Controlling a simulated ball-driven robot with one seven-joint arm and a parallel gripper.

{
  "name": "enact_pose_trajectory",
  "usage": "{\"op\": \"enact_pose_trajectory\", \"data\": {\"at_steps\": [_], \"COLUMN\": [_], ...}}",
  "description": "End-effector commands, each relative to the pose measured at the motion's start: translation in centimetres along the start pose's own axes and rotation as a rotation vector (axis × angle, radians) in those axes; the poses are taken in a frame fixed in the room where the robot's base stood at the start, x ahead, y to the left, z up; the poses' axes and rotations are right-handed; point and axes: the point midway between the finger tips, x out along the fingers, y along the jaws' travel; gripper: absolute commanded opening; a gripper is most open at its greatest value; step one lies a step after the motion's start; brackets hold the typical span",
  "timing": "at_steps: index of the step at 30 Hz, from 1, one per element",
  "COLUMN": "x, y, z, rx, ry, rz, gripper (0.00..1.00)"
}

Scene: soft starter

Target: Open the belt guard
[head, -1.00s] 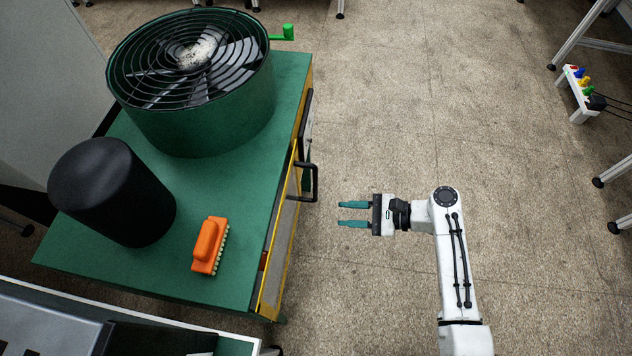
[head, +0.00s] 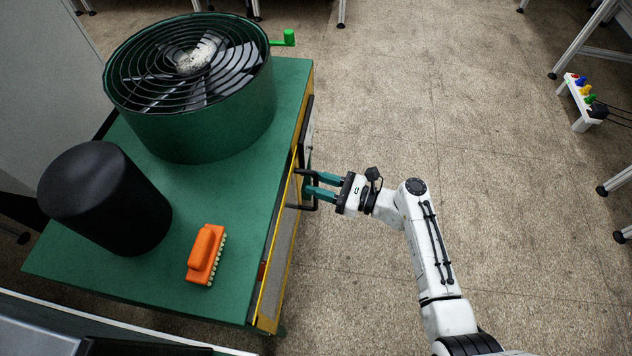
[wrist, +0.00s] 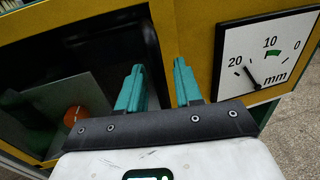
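The belt guard (head: 270,270) is a yellow-framed panel on the right side of the green bench. It looks closed against that side. Its black handle (head: 313,207) sticks out to the right, partly hidden by my fingers. My gripper (head: 304,181) is at the handle, its two teal fingers pointing left and apart. In the wrist view the fingertips (wrist: 158,72) also show a gap, in front of the yellow frame (wrist: 190,30) and a dark window. I cannot tell whether the handle bar lies between the fingers or whether they touch it.
A mm gauge (wrist: 267,55) sits right of the fingers in the wrist view. On the bench (head: 150,270) are a caged fan (head: 195,115), a black cylinder (head: 105,200) and an orange brush (head: 206,254). A green crank (head: 287,38) sticks out behind.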

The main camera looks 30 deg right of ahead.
Motion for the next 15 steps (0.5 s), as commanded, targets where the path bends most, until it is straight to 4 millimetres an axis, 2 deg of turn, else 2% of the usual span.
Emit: {"op": "enact_pose_trajectory", "data": {"at_steps": [4, 12, 15], "x": [0.87, 1.01, 0.99], "y": [0.05, 0.06, 0.05], "z": [-0.05, -0.04, -0.04], "rx": [0.001, 0.000, 0.000], "ry": [0.001, 0.001, 0.001], "rz": [0.000, 0.000, 0.000], "gripper": [0.35, 0.35, 0.27]}}
